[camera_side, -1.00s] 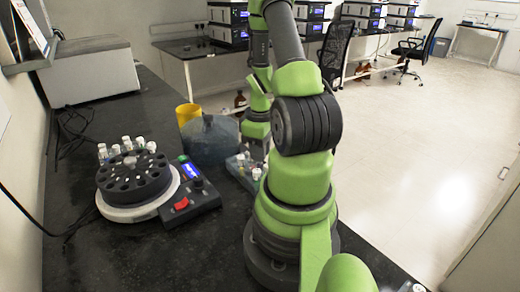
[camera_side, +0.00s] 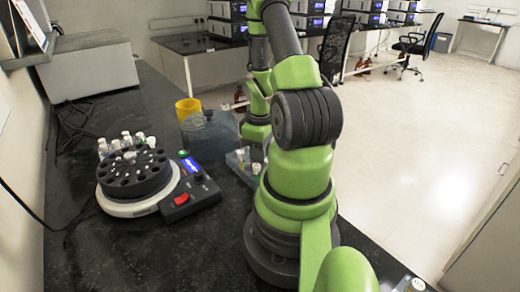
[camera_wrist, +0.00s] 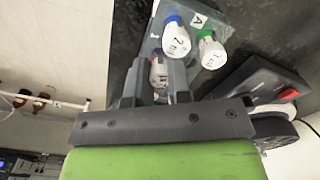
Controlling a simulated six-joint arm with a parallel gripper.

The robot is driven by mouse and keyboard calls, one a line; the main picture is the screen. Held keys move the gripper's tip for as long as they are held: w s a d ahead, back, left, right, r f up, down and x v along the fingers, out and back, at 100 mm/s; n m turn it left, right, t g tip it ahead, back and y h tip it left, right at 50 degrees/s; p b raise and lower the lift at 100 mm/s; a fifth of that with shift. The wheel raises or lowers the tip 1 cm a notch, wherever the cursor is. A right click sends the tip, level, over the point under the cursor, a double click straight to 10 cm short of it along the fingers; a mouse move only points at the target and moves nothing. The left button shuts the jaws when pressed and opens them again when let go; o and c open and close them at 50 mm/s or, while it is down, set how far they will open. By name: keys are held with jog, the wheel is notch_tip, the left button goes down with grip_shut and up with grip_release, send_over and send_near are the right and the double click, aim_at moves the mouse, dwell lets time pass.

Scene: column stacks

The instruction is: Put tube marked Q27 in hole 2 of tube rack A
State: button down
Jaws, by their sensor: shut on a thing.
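My gripper (camera_wrist: 154,82) shows in the wrist view with its two dark fingers around a pale tube (camera_wrist: 158,72). Its marking is too small and partly covered to read, so I cannot tell if it is Q27. Tube rack A (camera_wrist: 155,28), a clear bluish plate, lies beyond the fingertips with a letter A label. I cannot tell whether the held tube is inside a hole. A blue-capped tube (camera_wrist: 176,40) and a green-capped tube (camera_wrist: 211,50) stand at the rack. The rack (camera_side: 240,163) is partly hidden by my arm in the side view, and my gripper is hidden there.
A round dark carousel (camera_side: 134,175) with several capped tubes stands on the left of the black bench, joined to a control box (camera_side: 190,196) with a red switch. A bluish clear container (camera_side: 208,136) and a yellow cup (camera_side: 188,110) stand behind the rack. The front left bench is clear.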

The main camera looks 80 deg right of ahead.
jog(key=c, duration=0.7)
grip_release()
jog(key=shift+o, duration=0.2)
jog(key=shift+r, duration=0.1)
jog(key=shift+r, duration=2.9)
